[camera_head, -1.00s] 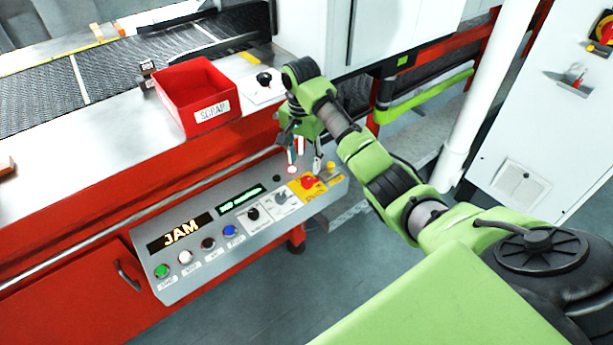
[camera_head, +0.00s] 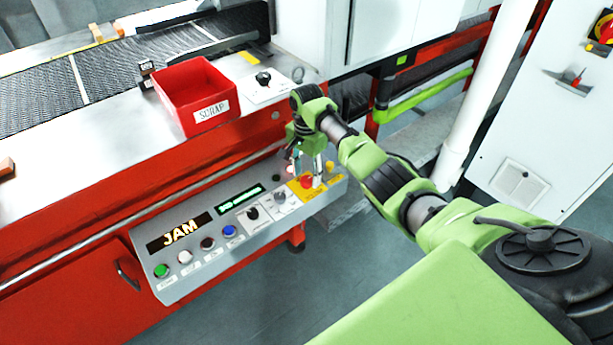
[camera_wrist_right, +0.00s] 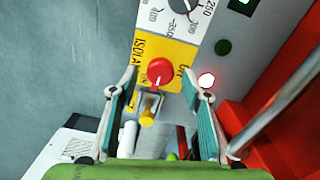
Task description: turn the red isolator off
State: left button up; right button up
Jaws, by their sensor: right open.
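The red isolator (camera_head: 306,182) is a round knob on a yellow plate at the right end of the sloped grey control panel (camera_head: 190,270). In the right wrist view the red isolator (camera_wrist_right: 160,72) shows a white mark pointing toward the ON label; the OFF label is to its right. My right gripper (camera_head: 308,173) is open over the knob, one finger on either side. In the wrist view my right gripper (camera_wrist_right: 160,80) straddles the knob, with gaps on both sides and nothing held. My left gripper is not in view.
A yellow button (camera_wrist_right: 147,118) sits close to the knob, between the fingers. A lit lamp (camera_wrist_right: 206,80) is beside the right finger. A red SCRAP bin (camera_head: 197,92) stands on the ledge behind. The panel display (camera_head: 180,231) reads JAM.

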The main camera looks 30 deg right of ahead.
jog(key=shift+f, duration=0.75)
jog(key=c, duration=1.1)
